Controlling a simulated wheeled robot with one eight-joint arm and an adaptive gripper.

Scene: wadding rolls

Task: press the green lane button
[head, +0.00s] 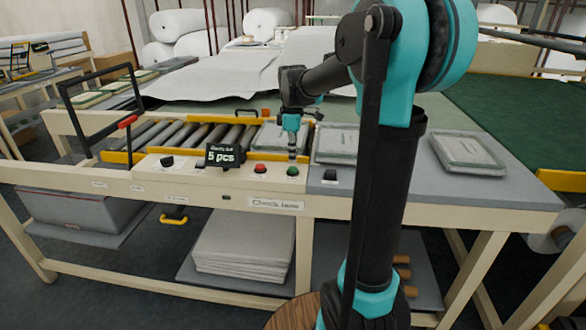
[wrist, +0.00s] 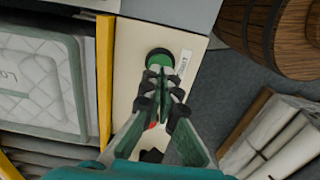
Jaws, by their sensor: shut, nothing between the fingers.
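The green lane button (head: 292,172) sits on the cream front panel of the check lane, right of a red button (head: 260,168). My gripper (head: 292,156) points down just above the green button, its fingers together and empty. In the wrist view the green button (wrist: 156,56) shows as a green disc with a dark rim, partly covered by my fingertips (wrist: 162,76). A small gap or light contact between tips and button cannot be told apart. Part of the red button (wrist: 152,125) shows behind the fingers.
A black "5 pcs" sign (head: 225,155) stands left of the red button. Rollers (head: 180,135) with yellow rails lie behind the panel, and a packed pad (head: 270,137) lies at their right end. More packed pads (head: 468,150) lie on the grey tabletop at right.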

